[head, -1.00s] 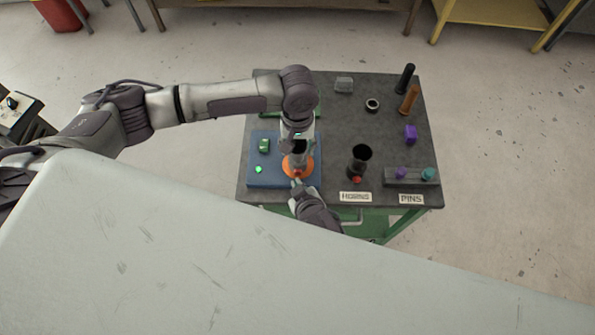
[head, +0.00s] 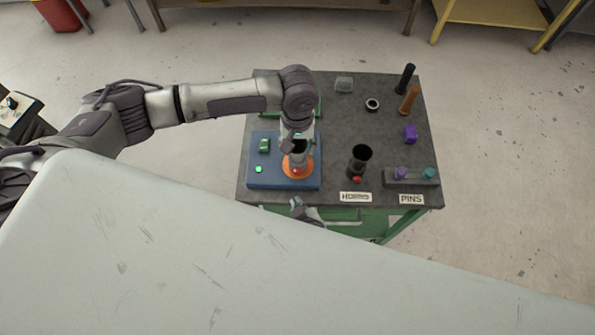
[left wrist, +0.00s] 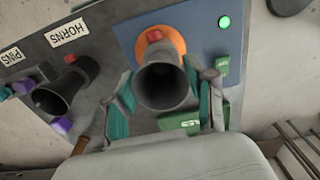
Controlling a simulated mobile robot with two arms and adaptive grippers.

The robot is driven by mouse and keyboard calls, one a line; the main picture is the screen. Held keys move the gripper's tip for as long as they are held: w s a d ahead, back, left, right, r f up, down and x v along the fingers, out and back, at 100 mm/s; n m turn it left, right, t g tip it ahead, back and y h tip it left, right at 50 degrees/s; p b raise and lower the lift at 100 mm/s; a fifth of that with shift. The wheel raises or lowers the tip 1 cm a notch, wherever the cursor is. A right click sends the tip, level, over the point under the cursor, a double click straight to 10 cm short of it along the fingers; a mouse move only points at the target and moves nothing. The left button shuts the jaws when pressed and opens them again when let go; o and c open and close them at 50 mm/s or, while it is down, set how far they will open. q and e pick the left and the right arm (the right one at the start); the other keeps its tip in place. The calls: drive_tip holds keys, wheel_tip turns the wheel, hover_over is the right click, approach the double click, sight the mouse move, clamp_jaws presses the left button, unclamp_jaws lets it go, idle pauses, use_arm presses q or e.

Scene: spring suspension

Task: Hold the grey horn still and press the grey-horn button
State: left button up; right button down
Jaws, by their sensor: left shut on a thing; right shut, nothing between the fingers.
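The grey horn (head: 300,157) stands upright on an orange base (head: 311,172) on a blue board (head: 258,183). My left gripper (head: 298,143) reaches down from above and is shut on the horn. In the left wrist view its teal-padded fingers (left wrist: 166,92) lie on both sides of the grey horn (left wrist: 163,72), whose dark open mouth faces the camera. The red button (left wrist: 154,36) sits at the horn's foot on the orange base. My right gripper (head: 297,204) is shut and empty, just off the table's front edge, apart from the button.
A green light (head: 258,169) glows on the board beside a green block (head: 264,145). A black horn (head: 359,163) with a red button stands to the right, behind the HORNS label (head: 355,197). Pins (head: 429,173) stand in a grey holder at the front right.

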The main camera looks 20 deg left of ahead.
idle(0.4)
use_arm(q)
drive_tip(key=o, duration=1.4)
